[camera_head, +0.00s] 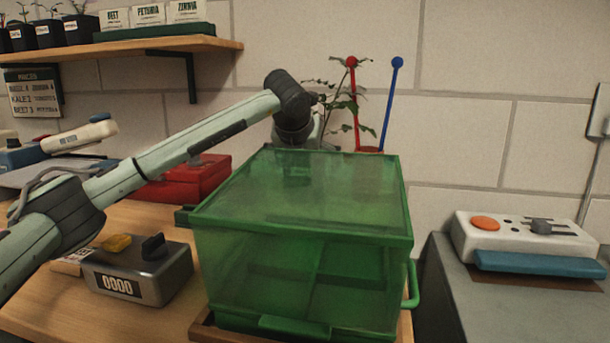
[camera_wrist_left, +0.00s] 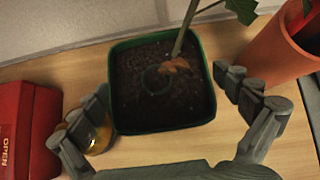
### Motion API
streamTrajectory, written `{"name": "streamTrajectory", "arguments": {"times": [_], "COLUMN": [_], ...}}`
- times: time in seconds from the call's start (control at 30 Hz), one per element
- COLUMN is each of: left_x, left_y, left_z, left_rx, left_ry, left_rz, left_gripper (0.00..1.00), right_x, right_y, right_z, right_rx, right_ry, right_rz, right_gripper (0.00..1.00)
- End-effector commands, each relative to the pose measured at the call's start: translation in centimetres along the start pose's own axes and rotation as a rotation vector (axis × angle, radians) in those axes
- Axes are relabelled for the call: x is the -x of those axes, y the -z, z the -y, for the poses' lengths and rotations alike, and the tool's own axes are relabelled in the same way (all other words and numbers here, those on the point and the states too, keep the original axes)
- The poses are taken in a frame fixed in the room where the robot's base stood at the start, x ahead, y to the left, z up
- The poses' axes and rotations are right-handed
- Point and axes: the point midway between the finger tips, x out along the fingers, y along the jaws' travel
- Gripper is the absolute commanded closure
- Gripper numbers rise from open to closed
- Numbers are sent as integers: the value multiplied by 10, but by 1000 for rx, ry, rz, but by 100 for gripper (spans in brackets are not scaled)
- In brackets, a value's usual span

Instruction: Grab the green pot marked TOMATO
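A square green pot (camera_wrist_left: 205,112) with dark soil and a plant stem stands on the wooden surface in the left wrist view. No marking on it can be read from above. My left gripper (camera_wrist_left: 165,88) is open, with its fingers on either side of the pot and seemingly apart from it. In the head view its hand reaches down behind the translucent green box, and the fingertips are hard to see. The leafy plant (camera_head: 343,106) rises beside the hand, and its pot is hidden by the box. My right gripper is not in view.
A terracotta pot (camera_wrist_left: 275,62) is close on the right of the green pot. A red box (camera_wrist_left: 18,125) and an amber object (camera_wrist_left: 100,135) are on the left. The green box (camera_head: 300,225) fills the front, and red and blue ball-topped stakes (camera_head: 390,100) stand behind it.

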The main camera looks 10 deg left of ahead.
Motion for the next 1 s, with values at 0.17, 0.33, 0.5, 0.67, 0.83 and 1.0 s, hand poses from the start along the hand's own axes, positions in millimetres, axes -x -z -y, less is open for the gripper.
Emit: {"name": "streamTrajectory", "arguments": {"times": [0.17,0.33,0.5,0.67,0.83,1.0], "left_x": [0,1,1,2,2,8], "left_y": [0,0,0,-2,-2,-8], "left_z": [0,0,0,0,0,1], "left_rx": [0,0,0,1,1,1], "left_ry": [0,0,0,2,2,2], "left_rz": [0,0,0,5,5,7], "left_gripper": [21,42,63,75,75,75], "right_x": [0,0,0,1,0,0], "right_y": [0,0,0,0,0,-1], "right_z": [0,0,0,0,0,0], "right_rx": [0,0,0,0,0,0], "right_ry": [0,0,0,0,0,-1], "right_rz": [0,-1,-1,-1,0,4], "right_gripper": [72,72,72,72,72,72]}}
